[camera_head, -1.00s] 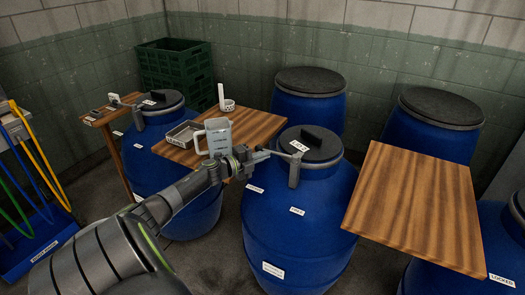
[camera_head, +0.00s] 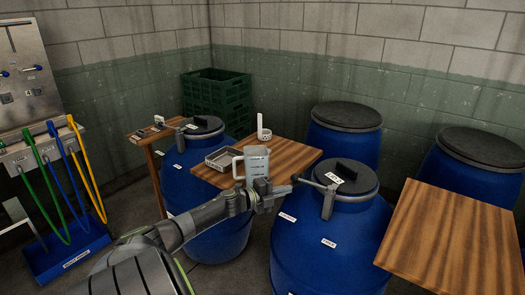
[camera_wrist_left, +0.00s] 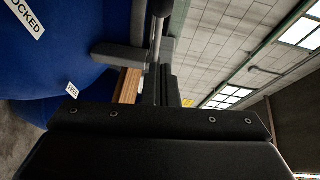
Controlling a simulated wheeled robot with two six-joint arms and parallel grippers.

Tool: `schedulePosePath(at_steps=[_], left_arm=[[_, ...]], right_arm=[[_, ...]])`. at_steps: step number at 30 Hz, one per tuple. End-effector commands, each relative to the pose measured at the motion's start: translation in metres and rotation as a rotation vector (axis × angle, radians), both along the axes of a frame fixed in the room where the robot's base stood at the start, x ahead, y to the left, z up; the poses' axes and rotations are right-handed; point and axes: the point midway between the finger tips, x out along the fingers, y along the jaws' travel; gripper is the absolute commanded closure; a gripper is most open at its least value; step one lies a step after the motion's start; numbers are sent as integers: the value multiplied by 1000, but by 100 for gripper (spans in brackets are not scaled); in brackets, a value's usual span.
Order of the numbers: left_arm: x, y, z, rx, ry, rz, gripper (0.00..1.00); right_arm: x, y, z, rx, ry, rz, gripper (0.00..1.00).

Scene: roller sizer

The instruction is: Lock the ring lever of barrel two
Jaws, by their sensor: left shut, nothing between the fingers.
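The blue barrel (camera_head: 310,255) in front of my left arm has a dark lid (camera_head: 346,177) with a white tag, too small to read surely. Its grey ring lever (camera_head: 328,204) hangs down the rim's left front, above a small tag that seems to read FREE (camera_head: 328,243). Another tag (camera_head: 287,217) is further left. My left gripper (camera_head: 292,186) is shut and empty, just left of the lever's upper end; contact cannot be told. In the left wrist view, the blue barrel side (camera_wrist_left: 60,65) carries LOCKED (camera_wrist_left: 28,14) and FREE (camera_wrist_left: 72,89) tags. My right gripper is out of view.
A wooden table (camera_head: 290,153) with a clear jug (camera_head: 254,165), metal tray (camera_head: 222,158) and white upright item lies behind my gripper. Another barrel (camera_head: 225,235) stands left, and a bare wooden top (camera_head: 450,240) right. Green crates (camera_head: 217,95) and a hose rack stand further left.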

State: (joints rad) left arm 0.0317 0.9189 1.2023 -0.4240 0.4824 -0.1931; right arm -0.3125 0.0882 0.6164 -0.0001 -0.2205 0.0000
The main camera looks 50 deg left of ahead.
Motion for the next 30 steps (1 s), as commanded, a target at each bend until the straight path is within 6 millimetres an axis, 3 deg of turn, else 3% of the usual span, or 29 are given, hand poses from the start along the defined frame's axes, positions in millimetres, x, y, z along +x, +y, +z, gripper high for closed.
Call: schedulePosePath(at_steps=[7,12,19,30], left_arm=[[-36,15,-1,2,6,-1,100],[-53,23,2,1,5,0,100],[-63,26,4,-1,2,-1,100],[-63,27,4,-1,1,-1,100]], right_arm=[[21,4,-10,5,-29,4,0],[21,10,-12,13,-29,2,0],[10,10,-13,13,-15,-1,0],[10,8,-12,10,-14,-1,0]])
